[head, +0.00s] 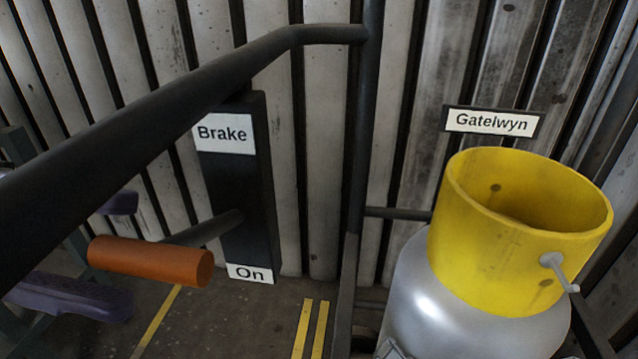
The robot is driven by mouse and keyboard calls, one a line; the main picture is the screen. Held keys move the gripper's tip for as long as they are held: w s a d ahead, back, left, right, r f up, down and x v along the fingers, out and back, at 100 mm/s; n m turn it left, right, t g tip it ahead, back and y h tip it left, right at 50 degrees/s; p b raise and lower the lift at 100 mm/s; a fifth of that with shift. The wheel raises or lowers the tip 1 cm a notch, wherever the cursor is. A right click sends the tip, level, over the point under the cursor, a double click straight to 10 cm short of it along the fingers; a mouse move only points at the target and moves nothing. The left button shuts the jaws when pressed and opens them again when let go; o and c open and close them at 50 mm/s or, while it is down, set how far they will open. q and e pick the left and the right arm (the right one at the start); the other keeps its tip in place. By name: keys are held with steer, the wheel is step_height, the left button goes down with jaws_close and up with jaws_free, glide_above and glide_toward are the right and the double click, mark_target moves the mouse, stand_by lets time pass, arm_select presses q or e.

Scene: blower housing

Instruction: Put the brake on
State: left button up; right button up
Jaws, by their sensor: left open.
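The brake is a dark upright panel (254,175) with a "Brake" label (225,133) at its top and an "On" label (250,273) at its foot. A dark lever (205,230) comes out of its lower part, nearer "On" than "Brake", and ends in an orange handle (150,261). My left gripper (128,253) is open, with purple fingers above and below the handle in the picture. I cannot tell whether either finger touches it. A dark rail hides part of the gripper. My right gripper is not in view.
A thick dark rail (190,100) crosses in front from lower left to a post (369,100). A yellow-topped silver vessel (450,290) stands at right below a "Gatelwyn" sign (492,122). A corrugated wall is behind. Yellow lines (312,328) mark the floor.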

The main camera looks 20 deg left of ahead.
mark_target(164, 263)
arm_select(q)
steer(key=x, duration=0.6)
steer(key=shift+w+d, duration=0.15)
steer(key=shift+d, duration=0.15)
steer(key=shift+c, duration=0.4)
jaws_close()
stand_by(0.6)
